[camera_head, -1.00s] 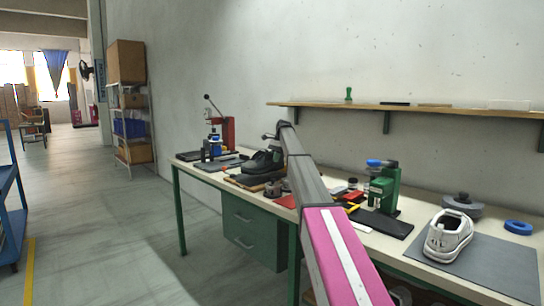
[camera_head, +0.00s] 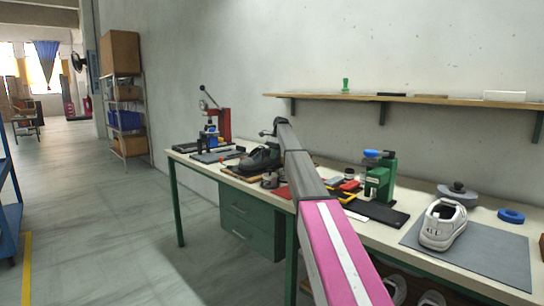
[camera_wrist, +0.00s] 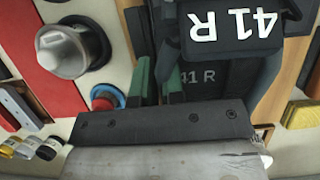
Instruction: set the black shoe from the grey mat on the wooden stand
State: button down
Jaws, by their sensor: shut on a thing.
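The black shoe (camera_head: 257,159) is at the wooden stand (camera_head: 238,174) on the far half of the bench. My gripper comes down to the shoe at the end of my arm; the arm partly hides it in the head view. In the wrist view the green fingers (camera_wrist: 156,82) are shut on part of the black shoe (camera_wrist: 225,50), beside its "41 R" marking. Wood of the stand (camera_wrist: 291,75) shows beside and below the shoe. I cannot tell whether the sole fully rests on it. A grey mat (camera_head: 490,262) at the right carries a white shoe (camera_head: 443,224).
A red and blue press (camera_head: 222,124) stands beyond the shoe. A green tool (camera_head: 380,177) stands right of my arm on the bench. In the wrist view, a metal knob (camera_wrist: 62,52) and a red sheet (camera_wrist: 35,95) lie left of the fingers. A wall shelf (camera_head: 400,99) runs above.

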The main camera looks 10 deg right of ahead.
jog(key=shift+f, duration=0.35)
jog(key=c, duration=1.1)
grip_release()
jog(key=shift+c, duration=0.2)
